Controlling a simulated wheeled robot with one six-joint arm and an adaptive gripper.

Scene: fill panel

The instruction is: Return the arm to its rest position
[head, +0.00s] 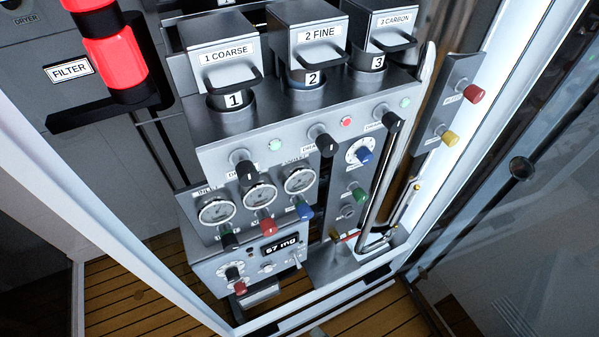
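Neither my arm nor my gripper shows in the head view, so its pose and finger state are hidden. The fill panel (225,135) stands upright in the middle of the view. Three lidded housings labelled 1 COARSE (226,55), 2 FINE (320,35) and 3 CARBON (396,20) sit along its top. Below them are several gauges (217,211), coloured knobs and small lamps. A small display (280,247) reads what looks like 67 mg.
A white frame (95,215) surrounds the panel. A red cylinder (115,58) stands at upper left near a FILTER label (69,70). A side plate with red (473,94) and yellow (449,137) knobs is at right. Plank flooring (125,295) shows below.

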